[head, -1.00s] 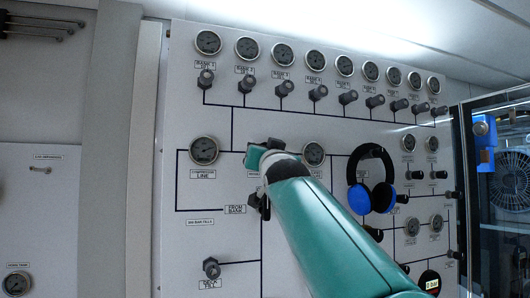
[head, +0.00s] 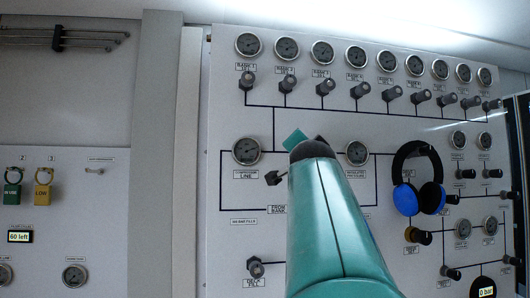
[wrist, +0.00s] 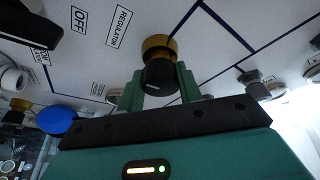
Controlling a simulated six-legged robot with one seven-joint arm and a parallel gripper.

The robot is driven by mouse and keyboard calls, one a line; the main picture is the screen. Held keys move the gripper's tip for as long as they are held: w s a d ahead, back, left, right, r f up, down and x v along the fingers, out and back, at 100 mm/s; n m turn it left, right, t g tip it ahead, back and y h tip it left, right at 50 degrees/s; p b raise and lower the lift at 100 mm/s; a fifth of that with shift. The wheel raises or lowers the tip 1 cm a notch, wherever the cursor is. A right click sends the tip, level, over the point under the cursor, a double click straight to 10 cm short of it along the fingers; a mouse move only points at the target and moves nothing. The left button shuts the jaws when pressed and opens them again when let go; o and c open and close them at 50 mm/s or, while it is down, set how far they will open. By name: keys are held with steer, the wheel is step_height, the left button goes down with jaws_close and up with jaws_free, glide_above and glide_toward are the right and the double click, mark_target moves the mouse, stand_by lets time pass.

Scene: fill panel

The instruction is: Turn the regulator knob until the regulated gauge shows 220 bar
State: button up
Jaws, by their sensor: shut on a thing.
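The regulator knob (wrist: 160,72), black with a brass collar, sticks out from the white panel below the label REGULATOR in the wrist view. My gripper (wrist: 158,84) has its two green fingers on either side of the knob, shut on it. In the head view my arm covers the knob, and only part of my gripper (head: 298,139) shows. The regulated gauge (head: 357,153) is a round dial just right of my arm's end. Its needle is too small to read.
Blue and black headphones (head: 418,180) hang on the panel right of my arm. The compressor line gauge (head: 246,151) and a black valve knob (head: 275,178) are on the left. A row of gauges and knobs runs above.

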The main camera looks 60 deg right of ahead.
steer(key=shift+r+m+g+y, duration=0.1)
steer(key=shift+m+g+y, duration=0.4)
steer(key=shift+m, duration=1.6)
steer(key=shift+a, duration=0.1)
steer(key=o, duration=1)
